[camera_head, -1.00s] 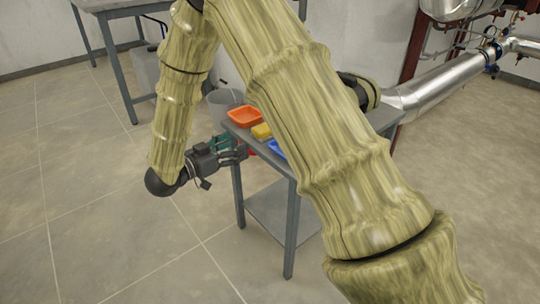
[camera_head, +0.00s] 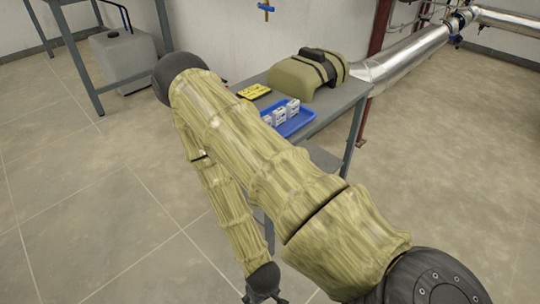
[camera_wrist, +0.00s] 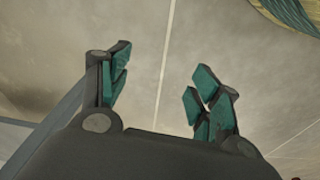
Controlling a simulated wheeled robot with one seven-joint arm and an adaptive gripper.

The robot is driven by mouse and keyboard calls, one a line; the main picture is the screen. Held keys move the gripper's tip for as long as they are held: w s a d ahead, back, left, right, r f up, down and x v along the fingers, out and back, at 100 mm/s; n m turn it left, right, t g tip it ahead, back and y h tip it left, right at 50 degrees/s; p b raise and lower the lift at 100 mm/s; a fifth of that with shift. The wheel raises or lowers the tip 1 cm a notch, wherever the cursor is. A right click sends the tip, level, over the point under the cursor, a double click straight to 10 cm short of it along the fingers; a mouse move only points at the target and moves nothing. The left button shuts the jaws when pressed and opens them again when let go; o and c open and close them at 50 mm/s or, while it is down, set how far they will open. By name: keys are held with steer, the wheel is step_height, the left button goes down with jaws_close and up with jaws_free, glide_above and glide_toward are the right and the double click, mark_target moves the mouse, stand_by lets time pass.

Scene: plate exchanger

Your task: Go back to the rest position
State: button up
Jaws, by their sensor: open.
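My gripper (camera_wrist: 160,90) is open and empty in the wrist view. Its two green-padded fingers stand wide apart, with bare tiled floor beyond them. In the head view my arm is folded, with its elbow at the upper left and its forearm hanging down. Only the wrist end shows at the bottom edge there, low in front of the workbench, and the fingers are mostly cut off.
A grey tank (camera_head: 130,60) stands at the upper left. Silver pipes (camera_head: 405,62) run along the right. Floor at left is clear.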

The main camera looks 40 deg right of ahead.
steer(key=shift+n+g+y, duration=0.3)
steer(key=shift+g, duration=0.4)
steer(key=s, duration=0.4)
steer(key=shift+s+a+f, duration=0.1)
steer(key=shift+s+a, duration=0.2)
steer(key=shift+s, duration=0.1)
